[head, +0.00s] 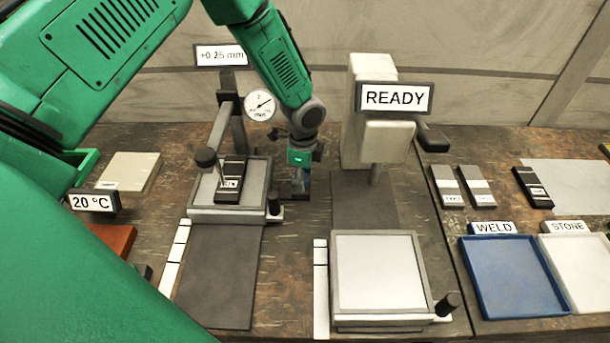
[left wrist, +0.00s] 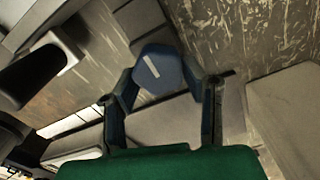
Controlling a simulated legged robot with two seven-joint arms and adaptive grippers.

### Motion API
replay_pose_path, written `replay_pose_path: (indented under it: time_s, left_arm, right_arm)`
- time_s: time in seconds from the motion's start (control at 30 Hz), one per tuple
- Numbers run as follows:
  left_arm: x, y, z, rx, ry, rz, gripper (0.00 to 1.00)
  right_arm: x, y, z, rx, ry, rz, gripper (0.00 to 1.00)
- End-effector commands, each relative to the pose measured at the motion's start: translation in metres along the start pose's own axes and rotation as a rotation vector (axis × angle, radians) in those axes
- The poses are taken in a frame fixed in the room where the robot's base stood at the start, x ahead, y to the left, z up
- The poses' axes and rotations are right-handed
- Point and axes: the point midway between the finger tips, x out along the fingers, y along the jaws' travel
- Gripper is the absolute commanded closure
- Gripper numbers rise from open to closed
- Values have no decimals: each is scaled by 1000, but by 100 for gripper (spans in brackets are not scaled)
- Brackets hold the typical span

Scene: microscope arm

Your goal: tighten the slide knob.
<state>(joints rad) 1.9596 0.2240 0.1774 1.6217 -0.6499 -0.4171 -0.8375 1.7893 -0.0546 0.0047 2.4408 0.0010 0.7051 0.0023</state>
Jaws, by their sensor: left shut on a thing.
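My left gripper (head: 298,188) points down just right of the dial-gauge stage (head: 260,182). In the left wrist view its two fingers (left wrist: 160,105) close around a dark blue faceted knob (left wrist: 155,72) with a white mark on its face. In the head view the gripper largely hides this knob. Which part the knob is fixed to cannot be told. A dark round knob (head: 205,158) and a short dark knob (head: 273,203) also show at the same stage. My right gripper is not in view.
A dial gauge (head: 262,103) hangs on a stand under a "+0.25 mm" sign (head: 221,55). A pale machine with a "READY" sign (head: 395,97) stands right of the gripper. A pale square stage (head: 378,270) is in front. Blue "WELD" (head: 515,312) and white "STONE" trays (head: 580,265) lie right.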

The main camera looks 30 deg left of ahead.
Motion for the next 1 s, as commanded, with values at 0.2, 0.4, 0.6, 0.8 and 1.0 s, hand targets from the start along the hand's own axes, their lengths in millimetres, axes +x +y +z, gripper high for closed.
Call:
replay_pose_path:
  time_s: [0.2,0.4,0.6,0.8,1.0]
  left_arm:
    - [-3,-3,3,182,-4,-7,91]
    - [-3,-3,3,310,-4,-8,91]
    - [-3,-4,3,392,-5,-9,91]
    - [-3,-4,3,429,-5,-10,91]
    - [-3,-5,3,437,-4,-11,91]
  right_arm:
    - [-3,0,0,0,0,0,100]
    - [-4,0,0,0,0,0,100]
    - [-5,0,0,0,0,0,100]
    - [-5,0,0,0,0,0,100]
    - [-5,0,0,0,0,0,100]
